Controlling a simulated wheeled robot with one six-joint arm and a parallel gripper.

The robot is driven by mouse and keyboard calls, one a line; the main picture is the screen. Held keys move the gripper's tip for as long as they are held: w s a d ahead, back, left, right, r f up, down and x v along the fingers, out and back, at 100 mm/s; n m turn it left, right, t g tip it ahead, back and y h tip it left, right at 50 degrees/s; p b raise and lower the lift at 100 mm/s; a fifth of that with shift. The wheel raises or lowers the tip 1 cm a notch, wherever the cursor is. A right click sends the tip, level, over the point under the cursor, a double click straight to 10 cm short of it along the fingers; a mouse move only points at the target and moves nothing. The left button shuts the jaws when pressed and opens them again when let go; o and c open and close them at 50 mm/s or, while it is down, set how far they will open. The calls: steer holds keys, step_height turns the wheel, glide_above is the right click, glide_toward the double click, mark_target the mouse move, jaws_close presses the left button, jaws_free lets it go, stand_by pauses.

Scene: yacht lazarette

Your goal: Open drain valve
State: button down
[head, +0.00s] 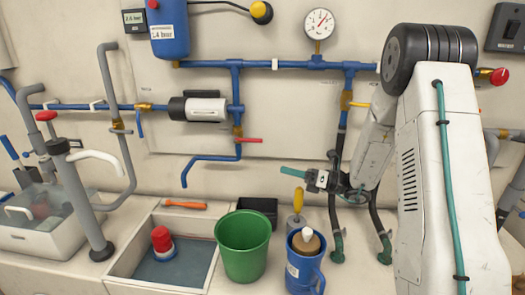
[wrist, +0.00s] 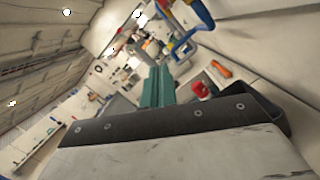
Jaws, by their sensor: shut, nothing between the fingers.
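No label readable here names the drain valve, so I cannot tell for certain which one it is. A brass valve (head: 237,130) with a red lever (head: 249,141) sits on the blue pipe above a bent spout (head: 186,172); the lever points right. Another brass valve (head: 346,100) with a yellow lever (head: 359,104) sits on the right-hand drop pipe, its lever also sideways. My gripper (head: 284,169) is shut and empty, its teal fingers pointing left, in front of the wall below both valves. The shut fingers also show in the wrist view (wrist: 157,78).
Below are a sink basin (head: 128,250) with a red-capped bottle (head: 162,242), a green bucket (head: 243,248), a blue jug (head: 304,272) and a yellow-handled tool (head: 298,202). A grey post (head: 80,205) stands left. Bare wall lies between spout and gripper.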

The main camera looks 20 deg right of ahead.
mark_target(248, 140)
steer(key=w+a+r+m+t, duration=0.1)
steer(key=w+a+r, duration=0.3)
steer(key=w+a, duration=0.2)
steer(key=shift+w+r, duration=0.25)
steer(key=shift+w, duration=0.85)
steer(key=shift+d, duration=0.25)
